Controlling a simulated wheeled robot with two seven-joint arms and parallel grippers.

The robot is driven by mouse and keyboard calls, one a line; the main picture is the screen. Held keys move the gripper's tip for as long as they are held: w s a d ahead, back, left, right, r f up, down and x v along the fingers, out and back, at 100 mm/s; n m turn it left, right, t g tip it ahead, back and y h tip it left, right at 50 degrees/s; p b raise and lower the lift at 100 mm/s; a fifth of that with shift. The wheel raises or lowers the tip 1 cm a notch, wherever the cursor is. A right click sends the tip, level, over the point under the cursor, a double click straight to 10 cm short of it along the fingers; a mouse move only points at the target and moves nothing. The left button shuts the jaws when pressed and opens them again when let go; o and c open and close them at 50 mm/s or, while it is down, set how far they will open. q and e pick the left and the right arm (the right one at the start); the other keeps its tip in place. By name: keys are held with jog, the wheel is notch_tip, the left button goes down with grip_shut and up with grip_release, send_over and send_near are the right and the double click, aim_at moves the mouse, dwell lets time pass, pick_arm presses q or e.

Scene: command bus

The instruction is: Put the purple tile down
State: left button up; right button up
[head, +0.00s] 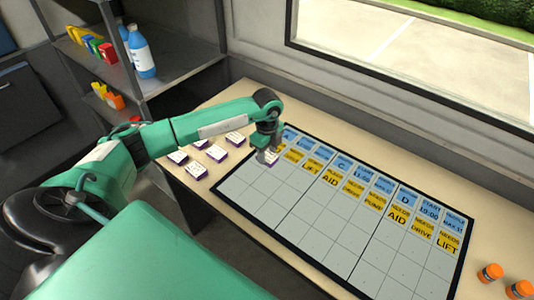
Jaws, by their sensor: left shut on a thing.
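My left gripper (267,149) points down over the upper left part of the gridded board (300,215). It is shut on a purple tile (271,160) with a white top, which shows just below the fingers. I cannot tell whether this tile touches the board or hangs a little above it. Several more purple-edged white tiles, such as one at the front (195,170) and one at the back (235,138), lie on the table left of the board. My right gripper is out of view.
Blue and yellow labels (397,215) fill the board's far rows; its nearer cells look empty. Orange-capped items (490,272) stand at the table's right end. A shelf (185,65) with a blue bottle (141,52) is at the back left. A window is behind the table.

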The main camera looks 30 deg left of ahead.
pick_arm(q)
jog(key=shift+f, duration=0.75)
jog(key=o, duration=1)
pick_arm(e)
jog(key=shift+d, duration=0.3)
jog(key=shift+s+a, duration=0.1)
